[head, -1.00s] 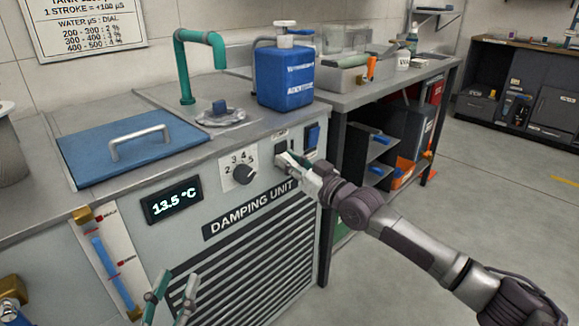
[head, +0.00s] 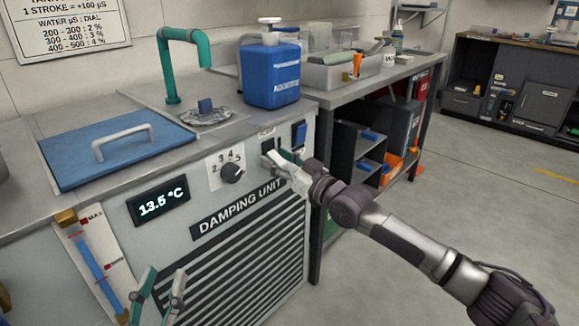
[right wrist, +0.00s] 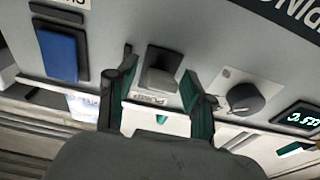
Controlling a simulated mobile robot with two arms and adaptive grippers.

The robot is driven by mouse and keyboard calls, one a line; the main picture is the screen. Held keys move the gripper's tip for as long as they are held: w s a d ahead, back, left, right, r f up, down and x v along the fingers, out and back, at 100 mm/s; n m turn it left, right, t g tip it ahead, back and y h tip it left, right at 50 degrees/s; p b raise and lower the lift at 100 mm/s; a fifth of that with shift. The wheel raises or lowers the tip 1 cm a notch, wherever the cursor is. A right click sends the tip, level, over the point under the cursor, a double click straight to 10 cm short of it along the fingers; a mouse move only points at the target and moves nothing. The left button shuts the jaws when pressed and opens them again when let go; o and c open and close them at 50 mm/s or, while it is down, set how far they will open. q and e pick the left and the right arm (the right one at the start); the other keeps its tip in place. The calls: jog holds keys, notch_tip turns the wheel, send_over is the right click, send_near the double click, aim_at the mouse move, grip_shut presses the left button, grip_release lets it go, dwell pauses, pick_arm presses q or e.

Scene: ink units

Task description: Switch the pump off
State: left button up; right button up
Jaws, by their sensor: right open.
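The damping unit (head: 206,180) has a dark switch (head: 267,143) near its right end. In the right wrist view this dark rocker switch (right wrist: 160,75) stands out from the panel, with a small label beside it that seems to read PUMP. My right gripper (head: 274,160) is open at the panel; in the right wrist view its fingers (right wrist: 158,92) are on either side of the switch. I cannot tell whether they touch it. A blue switch (head: 299,133) is to its right. My left gripper (head: 165,275) is open and empty, low in front of the grille.
A blue canister (head: 270,75), a teal tap (head: 185,40) and a blue lid (head: 110,155) are on top. The floor to the right is clear.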

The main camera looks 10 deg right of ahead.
jog(key=v, duration=1.1)
jog(key=shift+s+d, duration=0.15)
jog(key=shift+s, duration=0.05)
jog(key=shift+f, duration=0.1)
